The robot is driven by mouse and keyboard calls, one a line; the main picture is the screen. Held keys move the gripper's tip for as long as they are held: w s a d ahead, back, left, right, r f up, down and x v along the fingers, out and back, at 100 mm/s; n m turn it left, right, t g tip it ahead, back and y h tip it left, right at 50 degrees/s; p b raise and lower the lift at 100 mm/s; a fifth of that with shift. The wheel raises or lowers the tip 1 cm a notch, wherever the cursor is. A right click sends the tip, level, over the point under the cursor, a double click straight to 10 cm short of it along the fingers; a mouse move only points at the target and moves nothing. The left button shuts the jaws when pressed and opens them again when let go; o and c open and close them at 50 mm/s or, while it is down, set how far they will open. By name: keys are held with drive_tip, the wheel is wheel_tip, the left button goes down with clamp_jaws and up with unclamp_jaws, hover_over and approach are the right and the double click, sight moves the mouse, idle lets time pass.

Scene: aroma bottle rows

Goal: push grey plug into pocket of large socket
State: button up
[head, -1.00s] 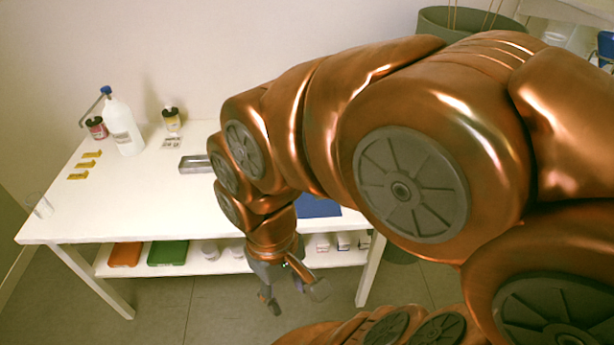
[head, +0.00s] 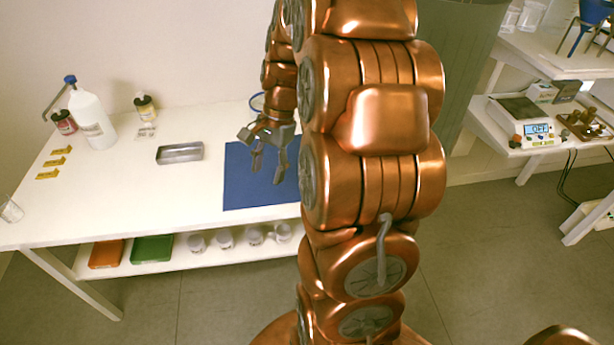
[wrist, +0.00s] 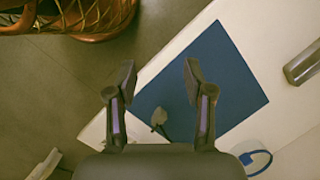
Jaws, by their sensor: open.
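My gripper (head: 268,166) is open and empty above the blue mat (head: 238,195) on the white table. In the wrist view my gripper's fingers (wrist: 160,73) are spread apart over the mat. A small grey piece (wrist: 158,119) shows between and below the fingers, at the mat's edge; I cannot tell whether it is the plug. A white item with a blue loop (wrist: 258,160) is beside the mat, partly cut off by the frame. I cannot make out the large socket or its pocket in either view; my arm hides part of the table.
A metal tray (head: 180,153) lies left of the mat. A white bottle (head: 92,121), two small jars and yellow pieces (head: 54,162) stand farther left. Orange and green trays (head: 153,249) and white cups are on the lower shelf. Another table at right holds a scale (head: 538,128).

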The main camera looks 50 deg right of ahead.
drive_tip(key=w+d+f+m+t+b, duration=0.1)
drive_tip(key=d+f+m, duration=0.3)
drive_tip(key=d, duration=0.5)
drive_tip(key=d+f+m+t, duration=0.1)
drive_tip(key=d+f+m, duration=0.35)
drive_tip(key=d, duration=0.45)
drive_tip(key=shift+y, duration=0.3)
drive_tip(key=shift+w+p+x, duration=0.2)
drive_tip(key=shift+p+x, duration=0.15)
drive_tip(key=shift+x, duration=1.4)
drive_tip(key=shift+w+p+x, duration=0.25)
drive_tip(key=shift+p+x, duration=0.1)
drive_tip(key=shift+x, duration=1.4)
drive_tip(key=shift+d+r, duration=0.15)
clamp_jaws()
